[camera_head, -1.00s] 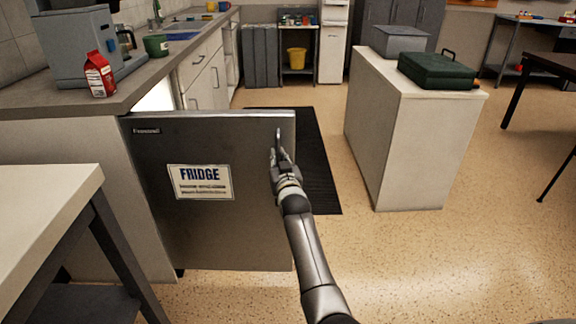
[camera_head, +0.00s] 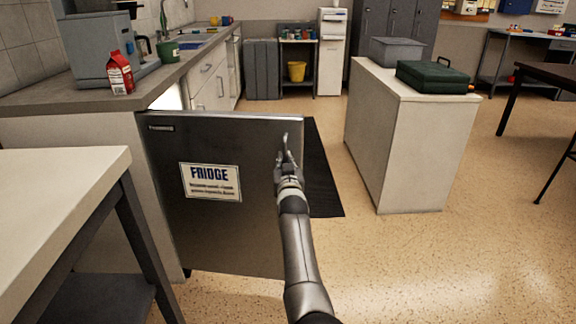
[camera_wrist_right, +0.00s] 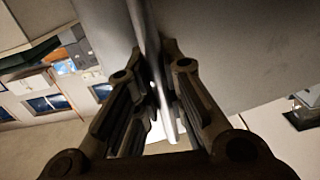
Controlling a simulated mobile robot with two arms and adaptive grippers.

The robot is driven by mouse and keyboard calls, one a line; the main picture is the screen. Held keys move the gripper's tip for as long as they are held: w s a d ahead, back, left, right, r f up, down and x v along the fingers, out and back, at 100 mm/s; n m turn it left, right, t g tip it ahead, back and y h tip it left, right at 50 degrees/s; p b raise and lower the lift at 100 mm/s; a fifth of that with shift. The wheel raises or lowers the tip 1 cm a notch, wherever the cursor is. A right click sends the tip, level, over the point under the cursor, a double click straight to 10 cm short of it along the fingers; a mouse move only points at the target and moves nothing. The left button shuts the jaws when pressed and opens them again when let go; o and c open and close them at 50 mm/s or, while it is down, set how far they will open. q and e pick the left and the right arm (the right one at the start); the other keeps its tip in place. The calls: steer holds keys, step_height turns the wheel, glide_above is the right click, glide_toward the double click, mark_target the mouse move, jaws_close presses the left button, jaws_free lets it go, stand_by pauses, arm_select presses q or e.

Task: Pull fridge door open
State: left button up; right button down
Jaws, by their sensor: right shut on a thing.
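The fridge door (camera_head: 215,235) is a dark metal panel with a white FRIDGE sign (camera_head: 210,182). It stands ajar, out from the end of the counter into the aisle, with its outer face towards me. A bright gap (camera_head: 168,99) shows behind its top left. My right gripper (camera_head: 286,160) is at the door's right side, shut on the door handle. In the right wrist view the handle (camera_wrist_right: 146,28) is a pale bar running between the two fingers (camera_wrist_right: 150,105). The fingers hide much of the handle in the head view. My left gripper is out of view.
A white table (camera_head: 60,190) stands close at the left. The counter (camera_head: 60,102) holds a red carton (camera_head: 121,73) and a green mug (camera_head: 167,52). A white island (camera_head: 405,150) with a green case (camera_head: 432,77) stands right of a dark mat (camera_head: 322,175).

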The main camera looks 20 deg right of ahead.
mark_target(285, 127)
steer(key=shift+d, duration=0.15)
steer(key=c, duration=1.8)
jaws_free()
steer(key=shift+o, duration=0.2)
step_height(285, 127, up, 10)
steer(key=shift+r, duration=0.1)
